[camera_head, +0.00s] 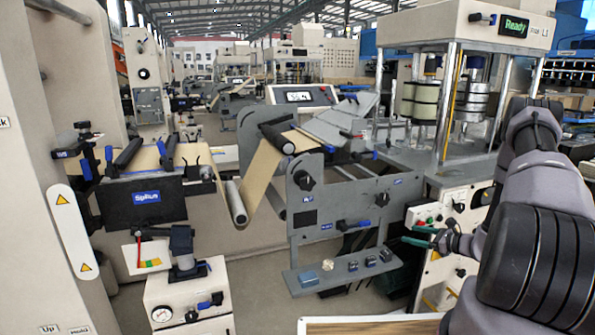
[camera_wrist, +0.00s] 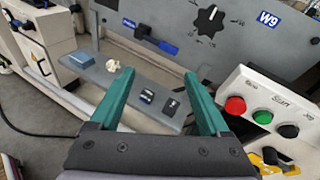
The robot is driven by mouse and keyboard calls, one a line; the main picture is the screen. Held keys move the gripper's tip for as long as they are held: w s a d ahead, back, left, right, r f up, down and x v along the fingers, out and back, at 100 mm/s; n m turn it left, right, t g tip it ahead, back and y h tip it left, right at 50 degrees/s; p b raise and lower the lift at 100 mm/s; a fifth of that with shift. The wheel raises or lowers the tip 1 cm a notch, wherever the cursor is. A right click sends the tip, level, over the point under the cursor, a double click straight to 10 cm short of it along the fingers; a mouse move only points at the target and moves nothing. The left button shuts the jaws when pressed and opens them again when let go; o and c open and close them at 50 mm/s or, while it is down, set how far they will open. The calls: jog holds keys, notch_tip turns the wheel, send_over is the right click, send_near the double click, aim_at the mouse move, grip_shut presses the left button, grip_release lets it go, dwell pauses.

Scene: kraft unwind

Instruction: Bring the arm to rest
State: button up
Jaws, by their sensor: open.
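My gripper (camera_head: 416,235) has green fingers and reaches in from the right in the head view, in front of the grey machine panel. In the wrist view my gripper (camera_wrist: 159,80) shows its two fingers wide apart with nothing between the tips. Below and beyond it is a grey shelf (camera_head: 300,273) with small items. My arm (camera_head: 535,220) is bent at the right side of the head view.
The shelf holds a crumpled beige piece (camera_head: 328,265), a blue block (camera_wrist: 81,59) and small dark blocks (camera_wrist: 147,97). A control box (camera_wrist: 250,105) with red, green and black buttons is close on the right. Brown web (camera_head: 262,175) runs over rollers at left.

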jog(key=s+a+r+n+g, duration=0.3)
jog(key=a+r+n, duration=0.15)
jog(key=r, duration=0.55)
jog(key=s+a+r+n+g, duration=0.2)
jog(key=a+r+n, duration=0.25)
jog(key=r, duration=0.55)
jog(key=s+a+r+n+g, duration=0.3)
jog(key=a+r, duration=0.3)
jog(key=r, duration=0.4)
jog(key=s+r+n+t+h, duration=0.2)
jog(key=s+r+n+h, duration=0.2)
jog(key=s+r, duration=0.4)
jog(key=s+a+r+n+t+h, duration=0.1)
jog(key=s+r+n+h, duration=0.3)
jog(key=s+r, duration=0.5)
jog(key=s+n+t, duration=0.1)
jog(key=s, duration=0.5)
jog(key=shift+s, duration=0.25)
